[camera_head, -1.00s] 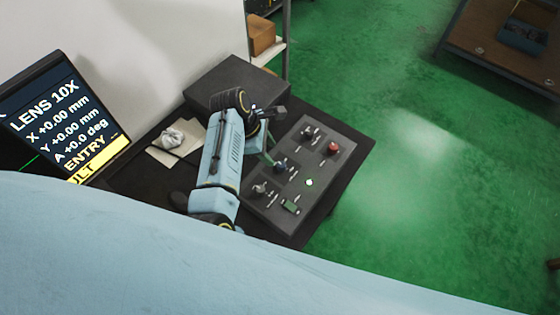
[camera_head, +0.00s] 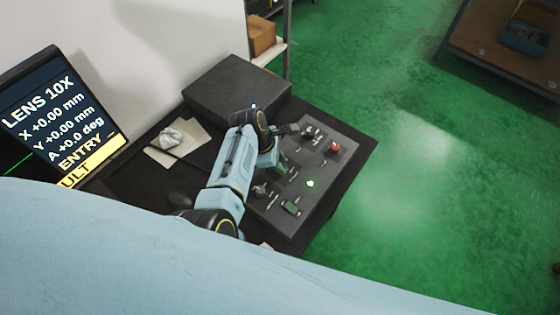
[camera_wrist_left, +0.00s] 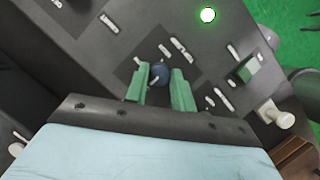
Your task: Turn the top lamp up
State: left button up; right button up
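The dark control panel (camera_head: 322,185) lies on the black table and carries several controls. A blue knob (camera_wrist_left: 158,73) with a pale pointer line shows in the left wrist view, with white label marks around it. My left gripper (camera_wrist_left: 161,88) is open, its two green fingers on either side of this knob; a narrow gap seems to show at each side. In the head view my left gripper (camera_head: 281,166) is over the middle of the panel and hides the blue knob. The labels are too small to read. My right gripper is not in view.
A dark box (camera_head: 235,88) stands behind. A screen (camera_head: 55,115) stands at left.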

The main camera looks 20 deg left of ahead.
pick_arm(q)
jog(key=c, duration=0.4)
jog(key=shift+c, duration=0.2)
